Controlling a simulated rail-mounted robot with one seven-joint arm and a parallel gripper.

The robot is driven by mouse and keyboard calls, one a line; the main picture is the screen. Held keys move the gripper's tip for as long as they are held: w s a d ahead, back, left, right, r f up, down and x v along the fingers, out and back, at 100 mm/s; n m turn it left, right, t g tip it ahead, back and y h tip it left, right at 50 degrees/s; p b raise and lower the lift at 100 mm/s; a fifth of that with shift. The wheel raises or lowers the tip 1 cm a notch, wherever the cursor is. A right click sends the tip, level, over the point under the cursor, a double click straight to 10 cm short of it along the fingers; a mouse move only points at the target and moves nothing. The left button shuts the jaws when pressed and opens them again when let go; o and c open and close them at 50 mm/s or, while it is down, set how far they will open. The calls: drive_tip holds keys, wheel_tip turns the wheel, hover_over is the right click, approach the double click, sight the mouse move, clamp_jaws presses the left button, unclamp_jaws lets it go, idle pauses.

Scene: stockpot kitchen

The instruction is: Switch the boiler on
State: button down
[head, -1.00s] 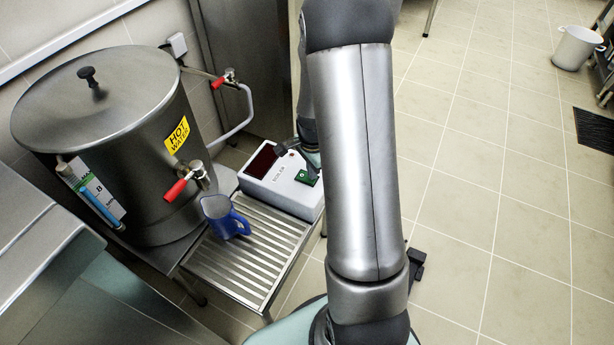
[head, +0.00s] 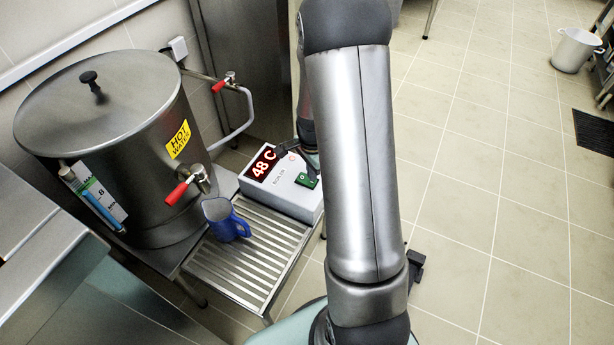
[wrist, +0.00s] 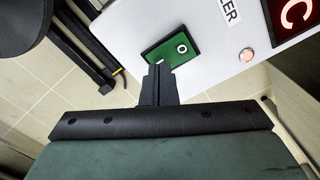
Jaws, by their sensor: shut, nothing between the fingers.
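The boiler (head: 110,140) is a large steel drum with a lid and a yellow "HOT WATER" label, at the left of the head view. Its white control box (head: 290,197) stands right of the drip tray, with a lit red display (head: 262,164) reading 48 C. A green rocker switch (head: 306,181) is on the box; in the wrist view the switch (wrist: 170,46) shows a "0" mark. My gripper (wrist: 158,68) is shut and empty, its fingertips at the switch's near edge and covering part of it. A small round lamp (wrist: 246,55) glows pale red beside the display.
A blue mug (head: 226,220) stands on the slatted drip tray (head: 250,262) near the red-handled tap (head: 186,188). A second red-handled valve (head: 224,82) is on the pipe behind. A white pot (head: 575,49) is on the floor at far right.

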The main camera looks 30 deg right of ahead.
wheel_tip(320, 180, up, 5)
drive_tip(key=p, duration=0.3)
drive_tip(key=shift+r+p, duration=0.2)
drive_tip(key=shift+p, duration=0.2)
drive_tip(key=s+a+r+n+p, duration=0.4)
drive_tip(key=r+p, duration=0.5)
drive_tip(key=r, duration=0.5)
drive_tip(key=s+a+r+n+p, duration=0.5)
drive_tip(key=s+r+n+p, duration=0.2)
drive_tip(key=r, duration=0.8)
drive_tip(key=s+a+r+n+p, duration=0.5)
drive_tip(key=s+r+p, duration=0.3)
drive_tip(key=r, duration=0.6)
drive_tip(key=n+p, duration=0.1)
drive_tip(key=p, duration=0.1)
drive_tip(key=shift+s+r+p, duration=0.4)
